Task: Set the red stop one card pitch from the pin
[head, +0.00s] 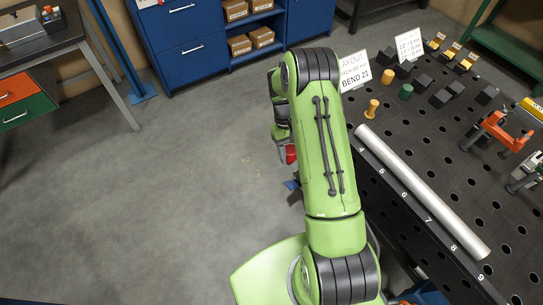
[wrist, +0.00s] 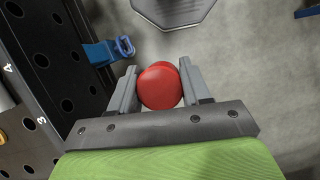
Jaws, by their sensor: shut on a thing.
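My gripper (wrist: 160,88) is shut on the red stop (wrist: 160,86), a rounded red piece between its two grey fingers. In the head view a bit of the red stop (head: 291,154) shows beside my green arm, off the left edge of the bench and over the floor. The black perforated bench (head: 437,187) has numbers along its near edge. A yellow pin (head: 372,108) and a green pin (head: 405,92) stand upright on it. My arm hides most of the gripper.
A silver tube (head: 420,190) lies along the numbered edge. Black blocks (head: 440,98), an orange clamp (head: 490,130) and a second card (head: 408,45) stand on the bench. A blue bracket (wrist: 100,53) juts from the bench side near my gripper. The floor at left is clear.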

